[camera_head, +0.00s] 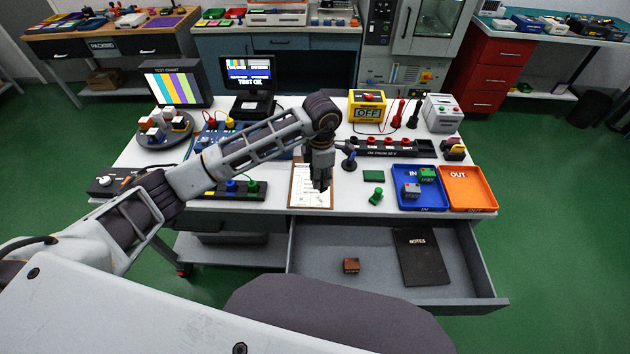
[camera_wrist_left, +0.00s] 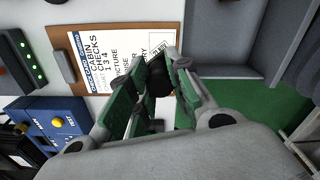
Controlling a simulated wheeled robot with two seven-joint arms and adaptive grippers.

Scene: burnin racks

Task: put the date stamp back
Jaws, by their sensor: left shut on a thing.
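My left gripper (camera_head: 320,186) reaches down over the clipboard (camera_head: 299,191) near the front edge of the bench. In the left wrist view its green-lined fingers (camera_wrist_left: 155,98) are closed on a small dark thing (camera_wrist_left: 158,78), which looks like the date stamp. The fingers hide much of it. The clipboard's white printed sheet (camera_wrist_left: 108,54) lies beneath and beside the held thing. I cannot tell whether the held thing touches the sheet. My right gripper is not in view.
An open drawer (camera_head: 335,243) below the bench holds a brown block (camera_head: 351,265) and a black notebook (camera_head: 420,256).

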